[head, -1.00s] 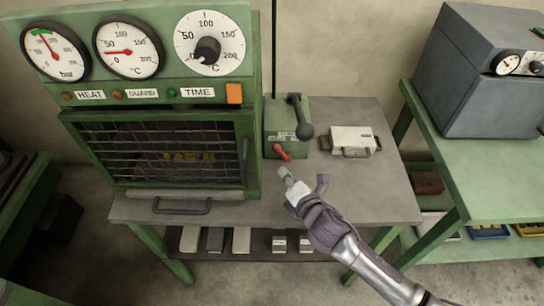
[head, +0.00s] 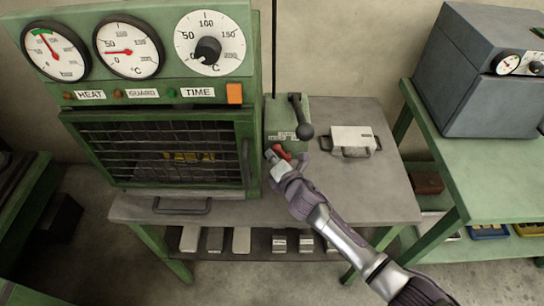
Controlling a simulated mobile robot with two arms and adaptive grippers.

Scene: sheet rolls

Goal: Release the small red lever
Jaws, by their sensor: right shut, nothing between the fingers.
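The small red lever (head: 281,151) sticks out low on the front of a green box (head: 290,112) beside the press. My right gripper (head: 270,157) is shut and empty. Its tips are at the lever's lower left and overlap the lever in the picture; I cannot tell if they touch it. The gripper hides part of the lever's lower end. My left gripper is not in view.
A large black-knobbed lever (head: 301,118) rises from the same box, close above the red one. A pale block with handles (head: 352,140) lies on the grey table (head: 385,195) to the right. The caged press (head: 165,155) stands close on the left. The table's front right is clear.

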